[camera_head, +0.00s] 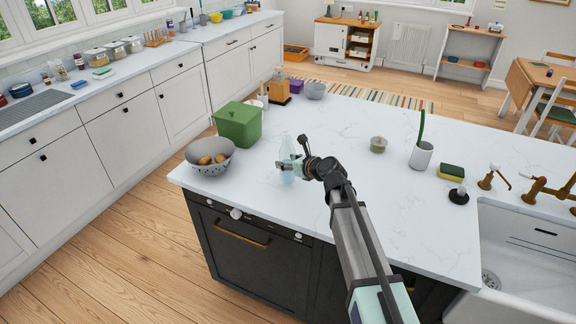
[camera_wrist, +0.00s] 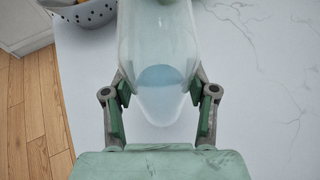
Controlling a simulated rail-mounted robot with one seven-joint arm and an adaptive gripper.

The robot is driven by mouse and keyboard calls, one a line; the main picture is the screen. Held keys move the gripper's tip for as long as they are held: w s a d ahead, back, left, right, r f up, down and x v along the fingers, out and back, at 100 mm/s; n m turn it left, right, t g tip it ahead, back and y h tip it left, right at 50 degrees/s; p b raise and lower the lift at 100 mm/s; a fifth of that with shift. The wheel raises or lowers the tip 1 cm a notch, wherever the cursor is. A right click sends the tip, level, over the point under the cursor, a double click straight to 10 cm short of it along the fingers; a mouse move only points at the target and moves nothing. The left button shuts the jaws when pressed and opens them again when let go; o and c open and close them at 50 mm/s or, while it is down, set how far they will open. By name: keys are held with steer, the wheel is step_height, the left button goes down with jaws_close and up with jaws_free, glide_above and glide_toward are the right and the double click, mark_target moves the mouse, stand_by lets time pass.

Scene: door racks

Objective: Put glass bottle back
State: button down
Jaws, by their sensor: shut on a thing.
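The glass bottle (camera_head: 287,155) is clear with a pale blue tint and stands out faintly against the white island top. My gripper (camera_head: 285,166) is shut on it from the side, over the island near its front left part. In the wrist view the bottle (camera_wrist: 157,60) lies between the two fingers of my gripper (camera_wrist: 160,105), with a blue patch toward its near end. I cannot tell whether the bottle touches the worktop.
A grey colander (camera_head: 210,160) with brown round items and a green lidded box (camera_head: 238,124) stand left of the bottle. The island top (camera_head: 330,115) behind is mostly clear.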

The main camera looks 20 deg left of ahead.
steer(key=shift+f, duration=0.9)
steer(key=shift+f, duration=0.1)
steer(key=shift+c, duration=1.7)
jaws_free()
steer(key=b+v, duration=0.2)
steer(key=v, duration=1)
steer(key=shift+b, duration=0.4)
